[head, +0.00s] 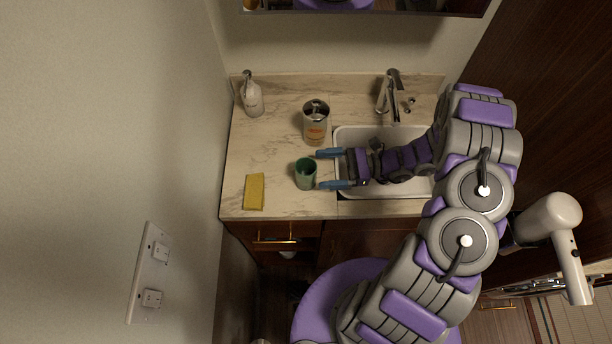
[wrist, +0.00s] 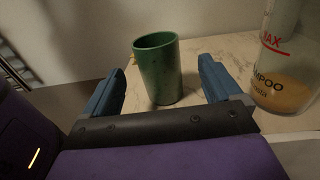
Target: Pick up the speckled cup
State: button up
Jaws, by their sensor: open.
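A green cup (head: 305,174) stands upright on the marble counter, left of the sink; it is the only cup I see, and speckles are faint. In the wrist view the cup (wrist: 158,70) stands just beyond and between the fingers. My gripper (head: 318,169) is open, its blue fingers pointing left toward the cup, one on each side of its line. In the wrist view my gripper (wrist: 160,88) is empty, and the cup appears apart from both fingers.
A shampoo bottle (wrist: 286,62), also in the head view (head: 315,128), stands close behind the cup. A yellow sponge (head: 254,192) lies to the left and a soap dispenser (head: 252,97) stands at the back left. The sink (head: 352,134) and faucet (head: 388,95) are at right.

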aim_at(306, 170)
jog(key=shift+s+a+b, duration=0.15)
jog(key=shift+a+b, duration=0.65)
jog(key=shift+a, duration=2.25)
jog(key=shift+d, duration=0.1)
jog(key=c, duration=1.2)
jog(key=shift+r, duration=0.1)
jog(key=shift+c, duration=0.2)
